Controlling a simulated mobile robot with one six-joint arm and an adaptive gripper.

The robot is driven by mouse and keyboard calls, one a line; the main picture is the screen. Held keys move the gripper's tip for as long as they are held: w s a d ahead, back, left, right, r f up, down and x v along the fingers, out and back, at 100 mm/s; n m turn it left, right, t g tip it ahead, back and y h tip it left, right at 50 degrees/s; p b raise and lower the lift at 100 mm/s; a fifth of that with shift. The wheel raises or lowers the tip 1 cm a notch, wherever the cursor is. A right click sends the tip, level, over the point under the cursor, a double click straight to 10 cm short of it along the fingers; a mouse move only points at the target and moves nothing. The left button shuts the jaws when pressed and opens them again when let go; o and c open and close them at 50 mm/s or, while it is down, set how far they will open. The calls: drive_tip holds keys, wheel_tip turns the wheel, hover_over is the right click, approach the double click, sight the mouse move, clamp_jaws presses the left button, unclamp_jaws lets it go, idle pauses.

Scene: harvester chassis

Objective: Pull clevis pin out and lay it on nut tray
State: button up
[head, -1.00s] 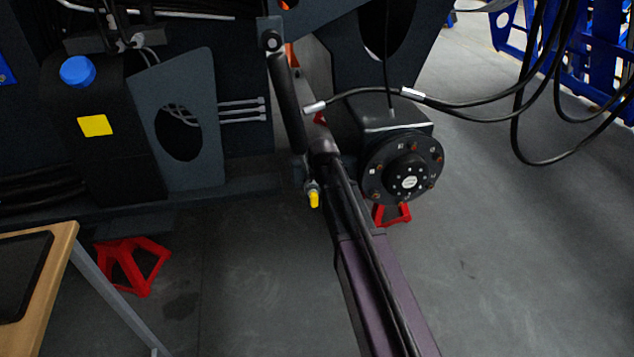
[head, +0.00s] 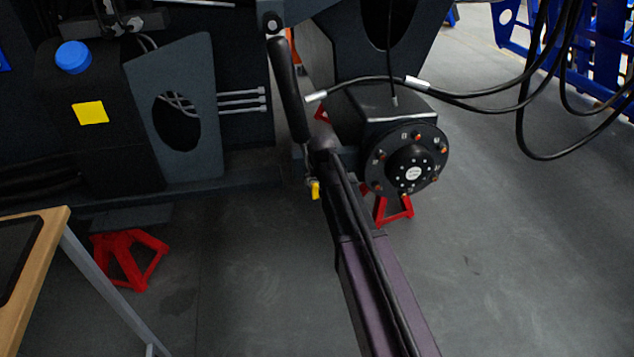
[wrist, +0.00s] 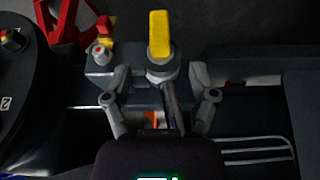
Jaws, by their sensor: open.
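The clevis pin appears to be the part with a flat yellow handle (head: 315,190), at the lower end of a dark cylinder (head: 287,88). In the wrist view its yellow handle (wrist: 160,34) points up above a round metal collar at a grey block. My gripper (wrist: 160,82) is open, with one finger on each side below the handle. I cannot tell whether the fingers touch anything. In the head view my arm hides the gripper. A dark flat tray (head: 14,262) lies on the wooden table at the lower left; it may be the nut tray.
A round black hub (head: 412,160) with bolts stands right of the pin, over a red stand (head: 395,207). Black hoses (head: 470,104) hang at the right. Another red stand (head: 128,260) is on the floor near the table. The floor between is clear.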

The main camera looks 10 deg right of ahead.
sight(315, 191)
drive_tip(key=shift+b+x, duration=3.7)
drive_tip(key=shift+x, duration=0.65)
clamp_jaws()
